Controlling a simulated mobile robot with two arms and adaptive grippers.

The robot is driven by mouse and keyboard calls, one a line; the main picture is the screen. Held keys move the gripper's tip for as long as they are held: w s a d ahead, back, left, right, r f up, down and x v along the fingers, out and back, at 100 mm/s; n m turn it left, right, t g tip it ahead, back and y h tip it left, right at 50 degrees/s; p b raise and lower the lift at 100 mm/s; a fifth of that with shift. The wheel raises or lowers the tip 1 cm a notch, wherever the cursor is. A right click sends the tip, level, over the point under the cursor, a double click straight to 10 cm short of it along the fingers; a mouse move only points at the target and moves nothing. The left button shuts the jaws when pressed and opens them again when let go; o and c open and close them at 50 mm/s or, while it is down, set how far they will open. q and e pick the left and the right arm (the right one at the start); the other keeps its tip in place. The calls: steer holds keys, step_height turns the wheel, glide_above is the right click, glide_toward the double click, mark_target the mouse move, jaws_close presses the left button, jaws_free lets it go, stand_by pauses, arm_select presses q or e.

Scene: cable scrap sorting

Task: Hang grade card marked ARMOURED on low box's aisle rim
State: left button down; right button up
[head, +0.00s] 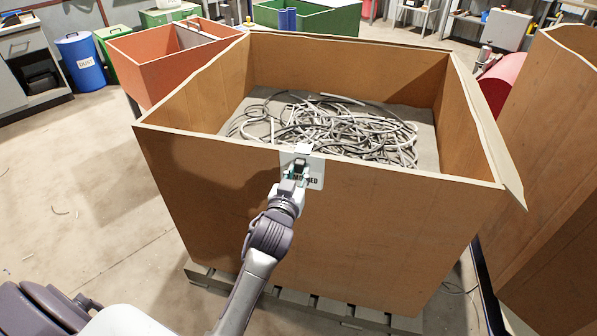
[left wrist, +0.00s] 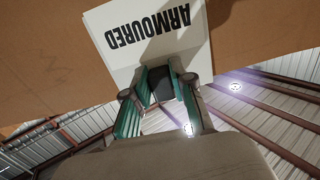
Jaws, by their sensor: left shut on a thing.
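The white ARMOURED card (head: 318,167) is at the middle of the low box's near rim, against the outer face of that wall. A pale tab at its top appears to reach the rim; whether it hooks over is unclear. In the left wrist view the card (left wrist: 122,55) shows its black lettering upside down. My left gripper (head: 298,170) is shut on the card from the front and hides part of the lettering; its teal fingers (left wrist: 160,78) also show in the wrist view. The low box (head: 220,190) is brown and open-topped. My right gripper is out of view.
Grey cable scrap (head: 330,128) lies inside the low box, which stands on a pallet (head: 345,312). A taller brown box (head: 550,150) is close on the right. An orange bin (head: 150,65) and a blue drum (head: 82,62) stand back left. The left floor is mostly clear.

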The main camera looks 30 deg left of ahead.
arm_select(q)
steer(key=c, duration=0.9)
jaws_free()
steer(key=f+v, duration=0.1)
steer(key=v, duration=1.1)
steer(key=s+d+f+m+g+h+p, duration=0.1)
steer(key=d+f+m+g+h+p, duration=0.25)
steer(key=f, duration=1.45)
steer(key=s+d+f+g, duration=0.2)
steer(key=s+f, duration=0.2)
steer(key=f, duration=0.4)
steer(key=s+d+f+g, duration=0.1)
steer(key=s+f+g, duration=0.1)
steer(key=s+f, duration=0.35)
steer(key=s+a+f+g, duration=0.2)
steer(key=s+f, duration=0.4)
steer(key=s, duration=0.3)
steer(key=s+a+f+g+p, duration=0.1)
steer(key=s+f+g, duration=0.2)
steer(key=s+f, duration=0.3)
steer(key=s+a+f+m+g, duration=0.1)
steer(key=s+f, duration=0.6)
steer(key=s, duration=0.7)
steer(key=shift+a+g, duration=0.85)
steer(key=shift+g, duration=0.4)
